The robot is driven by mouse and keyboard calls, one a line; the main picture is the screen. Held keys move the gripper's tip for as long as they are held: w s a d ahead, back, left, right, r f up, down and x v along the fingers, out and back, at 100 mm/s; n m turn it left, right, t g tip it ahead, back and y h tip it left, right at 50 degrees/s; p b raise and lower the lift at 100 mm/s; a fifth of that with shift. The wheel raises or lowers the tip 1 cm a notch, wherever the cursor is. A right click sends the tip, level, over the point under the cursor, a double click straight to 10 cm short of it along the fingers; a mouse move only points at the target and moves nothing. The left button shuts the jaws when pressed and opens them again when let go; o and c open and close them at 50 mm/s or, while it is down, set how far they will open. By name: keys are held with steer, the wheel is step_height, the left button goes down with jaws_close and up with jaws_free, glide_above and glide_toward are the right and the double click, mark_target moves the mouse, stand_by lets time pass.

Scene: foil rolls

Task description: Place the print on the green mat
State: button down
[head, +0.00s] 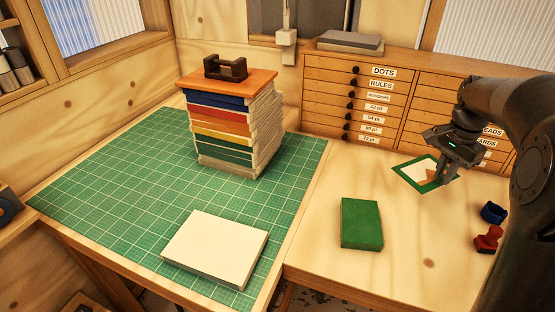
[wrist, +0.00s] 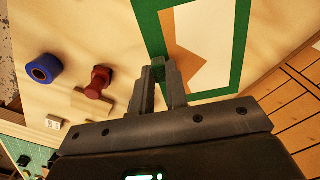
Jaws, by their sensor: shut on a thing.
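The print (head: 410,168) is a flat sheet with a green border and a white and orange middle. It is at the right side of the wooden worktop, and it also shows in the wrist view (wrist: 222,50). My gripper (head: 446,172) is shut on its edge; in the wrist view the fingertips (wrist: 160,66) meet at the green border. I cannot tell whether the print touches the worktop. The green mat (head: 110,185) is a gridded cutting mat on the left part of the bench, apart from the print.
A tall stack of coloured books (head: 222,125) and a pale block (head: 215,247) stand on the mat. A green block (head: 361,222) lies between mat and print. A blue tape roll (head: 493,212) and red stamp (head: 488,238) are at right. Labelled drawers (head: 390,105) stand behind.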

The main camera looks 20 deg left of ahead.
steer(key=n, duration=0.2)
steer(key=s+a+n, duration=0.1)
steer(key=n, duration=0.1)
steer(key=r+n, duration=0.1)
steer(key=n, duration=0.1)
steer(key=shift+s+a+n, duration=0.25)
steer(key=shift+a+n, duration=0.15)
steer(key=s+a+r+n, duration=0.3)
steer(key=a+r, duration=0.2)
steer(key=a, duration=0.7)
steer(key=s+a+r+n, duration=0.3)
steer(key=s+a+r, duration=0.15)
steer(key=a, duration=0.75)
steer(key=s+a+r+n, duration=0.25)
steer(key=a+r, duration=0.25)
steer(key=a, duration=0.8)
steer(key=s+a+f+m, duration=0.2)
steer(key=s+a+f, duration=0.1)
steer(key=a+f, duration=0.4)
steer(key=s+a+f+m, duration=0.2)
steer(key=a+f, duration=0.6)
steer(key=a, duration=0.1)
steer(key=s+a+f+m, duration=0.2)
steer(key=s+a+f, duration=0.1)
steer(key=a+f, duration=0.5)
steer(key=shift+s+a+m, duration=0.3)
steer(key=shift+s+m, duration=0.05)
steer(key=shift+f, duration=1.9)
